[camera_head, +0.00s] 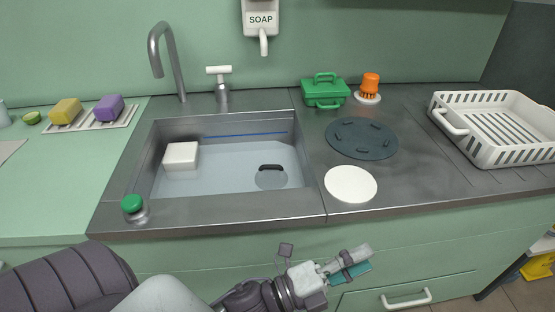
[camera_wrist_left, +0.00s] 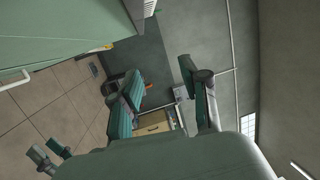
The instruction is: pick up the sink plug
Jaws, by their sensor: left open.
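The sink plug (camera_head: 270,180) is a round grey disc with a black handle on top. It lies at the bottom of the sink (camera_head: 225,212), right of the middle, and looks to be under the water. My left gripper (camera_head: 358,266) is open and empty in front of the counter, below and to the right of the sink in the head view. It is well apart from the plug. In the left wrist view its two fingers (camera_wrist_left: 162,95) stand apart with nothing between them. That view does not show the plug.
A white block (camera_head: 181,156) sits in the sink's left side. A green-capped item (camera_head: 133,207) stands at the front-left rim. The faucet (camera_head: 165,55) arches behind. A white disc (camera_head: 350,184), dark round mat (camera_head: 361,138) and dish rack (camera_head: 485,150) are to the right.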

